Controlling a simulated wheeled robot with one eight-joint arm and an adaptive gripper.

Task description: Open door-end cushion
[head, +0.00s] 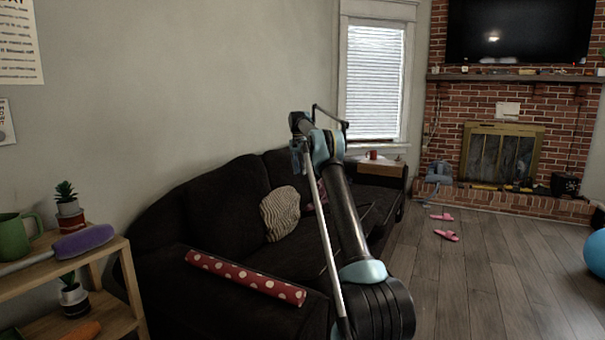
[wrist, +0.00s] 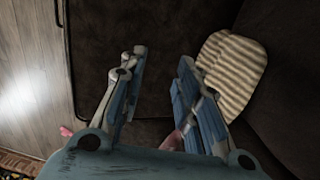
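The dark sofa (head: 225,205) stands along the left wall, with dark seat cushions (head: 300,243). In the wrist view a broad dark seat cushion (wrist: 105,30) lies beneath my gripper (wrist: 163,60); a seam crosses below it in the picture. The cushion lies flat and looks closed. I cannot tell which end is the door end. My gripper is open, its two blue fingers apart with nothing held between the tips. In the head view my arm reaches over the sofa and largely hides the far seat.
A striped pillow (head: 284,213) rests against the sofa back; it is right of my fingers in the wrist view (wrist: 232,72). A red polka-dot roll (head: 245,278) lies on the near armrest. A wooden shelf (head: 118,262) stands left. Pink slippers (head: 446,235) lie on open floor.

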